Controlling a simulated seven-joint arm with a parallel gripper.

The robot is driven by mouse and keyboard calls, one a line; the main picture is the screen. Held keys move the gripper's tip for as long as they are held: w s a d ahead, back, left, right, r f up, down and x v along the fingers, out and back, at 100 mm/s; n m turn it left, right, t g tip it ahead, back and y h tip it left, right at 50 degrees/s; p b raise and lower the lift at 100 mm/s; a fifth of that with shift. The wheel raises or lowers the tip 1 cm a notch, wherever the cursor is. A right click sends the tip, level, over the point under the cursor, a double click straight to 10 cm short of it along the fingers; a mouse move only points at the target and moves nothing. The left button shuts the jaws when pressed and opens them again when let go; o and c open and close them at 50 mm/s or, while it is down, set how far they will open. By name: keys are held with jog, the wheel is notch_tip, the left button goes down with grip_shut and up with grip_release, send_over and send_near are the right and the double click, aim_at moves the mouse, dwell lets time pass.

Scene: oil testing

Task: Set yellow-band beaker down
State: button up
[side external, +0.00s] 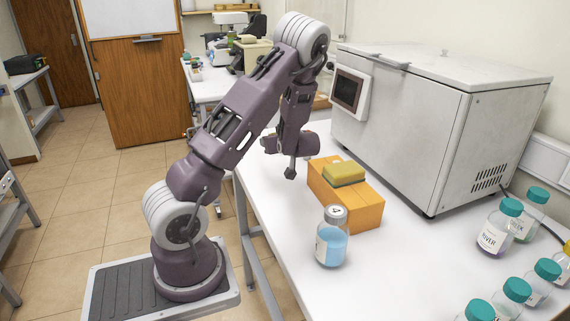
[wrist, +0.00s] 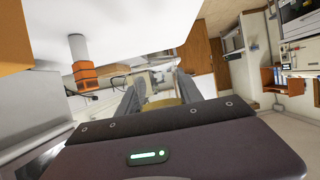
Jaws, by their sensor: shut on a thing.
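My gripper (wrist: 158,88) shows in the wrist view as two grey fingers. A yellowish rounded thing (wrist: 163,103) sits between them, partly hidden by the dark gripper body; it looks like the yellow-band beaker held in the fingers, but its full shape cannot be seen. In the side view my wrist is above the left edge of the white table, left of the orange block.
The white table (side external: 275,205) carries an orange block (side external: 358,208) with a yellow sponge (side external: 344,173) on it. A jar of blue liquid (side external: 332,245) stands in front. Several teal-capped bottles (side external: 497,232) stand at right. A large white machine (side external: 410,130) fills the back.

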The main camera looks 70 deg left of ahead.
notch_tip(320, 180, up, 6)
jog(key=w+d+m+t, duration=0.2)
jog(key=w+d, duration=0.2)
jog(key=w+d+m+t, duration=0.1)
jog(key=w+d+t, duration=0.1)
jog(key=w+d, duration=0.2)
jog(key=w+d+m+t+h, duration=0.1)
jog(key=w+d+m+t, duration=0.1)
jog(key=w+d, duration=0.2)
jog(key=shift+w+d+r+m, duration=0.1)
jog(key=shift+d+m, duration=0.05)
jog(key=shift+d, duration=0.3)
jog(key=shift+w+d+r+m, duration=0.1)
jog(key=shift+d+m, duration=0.05)
jog(key=shift+d, duration=0.25)
jog(key=w+d+m+t+h, duration=0.2)
jog(key=w+d, duration=0.1)
jog(key=d, duration=0.4)
jog(key=w+d+m+t+h, duration=0.2)
jog(key=w+d+m+t, duration=0.1)
jog(key=d, duration=0.5)
jog(key=m+t+h, duration=0.2)
jog(key=m+h, duration=0.1)
send_over(403, 243)
notch_tip(403, 243, down, 15)
jog(key=shift+w+f, duration=0.1)
jog(key=shift+f, duration=0.05)
